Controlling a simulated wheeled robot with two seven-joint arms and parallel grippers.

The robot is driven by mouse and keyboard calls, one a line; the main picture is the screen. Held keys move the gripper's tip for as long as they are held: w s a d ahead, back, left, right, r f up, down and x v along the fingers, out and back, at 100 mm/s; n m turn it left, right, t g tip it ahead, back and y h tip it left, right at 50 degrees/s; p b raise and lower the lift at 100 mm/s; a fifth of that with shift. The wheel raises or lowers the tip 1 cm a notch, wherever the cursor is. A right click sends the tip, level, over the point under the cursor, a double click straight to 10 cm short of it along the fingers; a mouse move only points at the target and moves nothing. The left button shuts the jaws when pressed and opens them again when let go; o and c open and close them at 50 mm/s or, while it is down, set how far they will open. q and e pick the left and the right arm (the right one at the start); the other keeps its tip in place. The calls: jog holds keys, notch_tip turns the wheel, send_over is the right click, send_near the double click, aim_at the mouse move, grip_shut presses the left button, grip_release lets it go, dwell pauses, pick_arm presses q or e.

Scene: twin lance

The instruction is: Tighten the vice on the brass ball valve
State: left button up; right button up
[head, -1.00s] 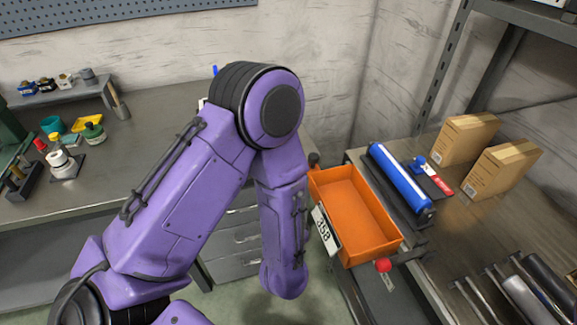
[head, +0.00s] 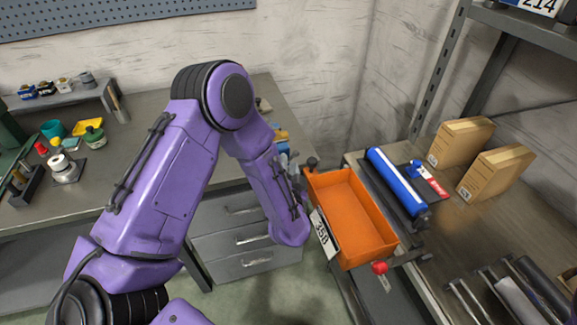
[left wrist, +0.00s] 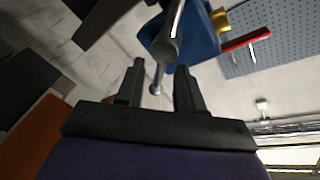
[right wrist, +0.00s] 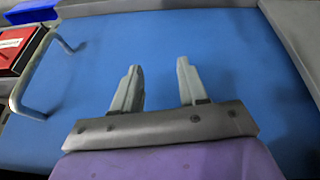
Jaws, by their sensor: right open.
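In the left wrist view the blue vice (left wrist: 195,38) is at the top, with a steel screw and a thin bar handle (left wrist: 157,86) ending in a small ball. Part of the brass ball valve (left wrist: 221,19) shows beside the vice, next to a red lever. My left gripper (left wrist: 160,72) is open, and the bar's ball end appears between its fingers, with gaps on both sides. In the head view the left gripper (head: 289,161) is beside the bench corner; my arm hides most of the vice. My right gripper (right wrist: 156,70) is open and empty over a blue surface (right wrist: 220,50).
An orange bin (head: 351,208) stands close right of my left gripper. A blue roller (head: 396,182) and cardboard boxes (head: 460,143) are on the right bench. Small jars and tools occupy the left bench (head: 150,105). A wire handle (right wrist: 30,85) curves at the blue surface's left.

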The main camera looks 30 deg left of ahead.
pick_arm(q)
grip_shut()
dwell(1.3)
